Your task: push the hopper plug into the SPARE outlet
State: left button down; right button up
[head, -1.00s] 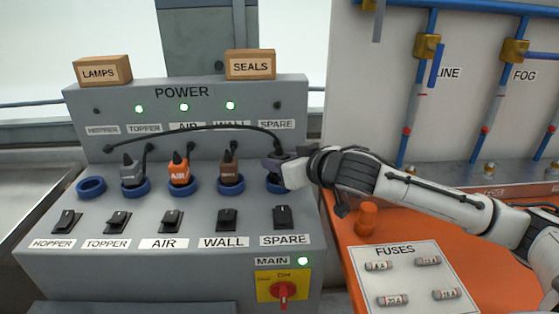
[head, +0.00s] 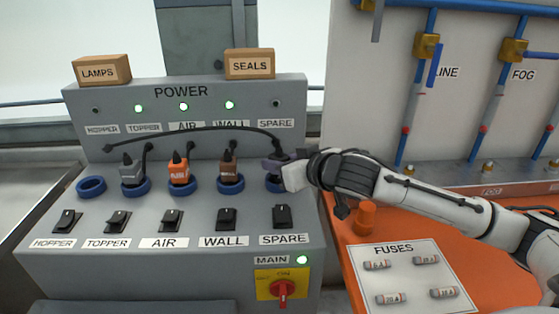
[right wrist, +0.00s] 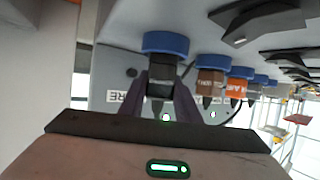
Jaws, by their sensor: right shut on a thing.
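My right gripper (head: 284,166) is shut on the hopper plug at the SPARE outlet (head: 274,187), a blue ring at the right end of the row. In the right wrist view the dark plug (right wrist: 160,86) sits between the purple fingers (right wrist: 160,95), its front end at the blue ring (right wrist: 166,42). I cannot tell how deep it sits. In the head view the fingers mostly hide the plug. Its black cord (head: 190,129) arcs left to the panel above the HOPPER outlet (head: 91,187), which is an empty blue ring. My left gripper is not in view.
The grey TOPPER (head: 132,171), orange AIR (head: 179,170) and brown WALL (head: 229,171) plugs stand in neighbouring outlets with lit green lamps. The SPARE lamp (head: 276,104) is dark. Rocker switches (head: 171,221) lie in front. A fuse card (head: 411,280) lies on the orange bench at right.

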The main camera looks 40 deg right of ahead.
jog(key=shift+f, duration=0.35)
dwell(0.6)
jog(key=o, duration=1.2)
jog(key=b+v, duration=0.1)
jog(key=v, duration=0.5)
jog(key=shift+s+d, duration=0.1)
jog(key=shift+s, duration=0.2)
jog(key=shift+v, duration=0.75)
jog(key=shift+p+v, duration=0.3)
jog(key=shift+v, duration=0.6)
jog(key=shift+s+r, duration=0.1)
jog(key=shift+r, duration=0.1)
